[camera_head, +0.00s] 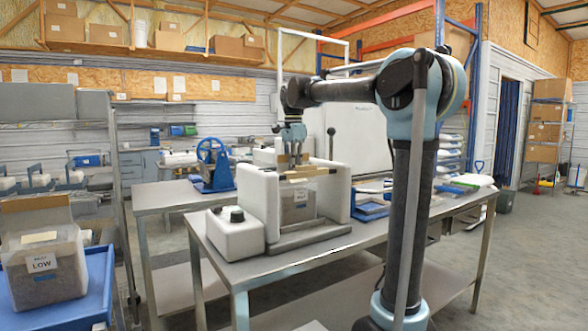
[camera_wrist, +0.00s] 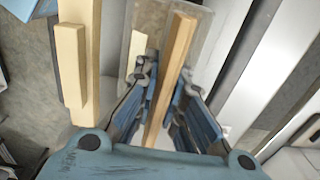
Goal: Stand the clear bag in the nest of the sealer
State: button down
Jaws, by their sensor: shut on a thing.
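The sealer (camera_head: 261,205) is a white machine with two upright side walls and a grey base plate, standing on the metal table. The clear bag (camera_head: 299,207) has grey-brown contents and a pale label. It hangs or stands upright between the walls, in the nest area; I cannot tell whether its bottom touches the nest. My gripper (camera_head: 293,160) is above it, pointing down. In the wrist view my gripper (camera_wrist: 168,100) is shut on the bag's tan top strip (camera_wrist: 178,50), with the clear bag (camera_wrist: 148,22) partly visible below. The lower bag is hidden in the wrist view.
Another bag marked LOW (camera_head: 42,265) stands in a blue tray (camera_head: 97,290) at the left. A blue wheeled device (camera_head: 212,165) is behind the sealer. A dark-knobbed lever (camera_head: 331,135) rises beside my gripper. Blue trays (camera_head: 371,208) lie right of the sealer.

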jog(key=shift+f, duration=0.15)
jog(key=c, duration=1.6)
grip_release()
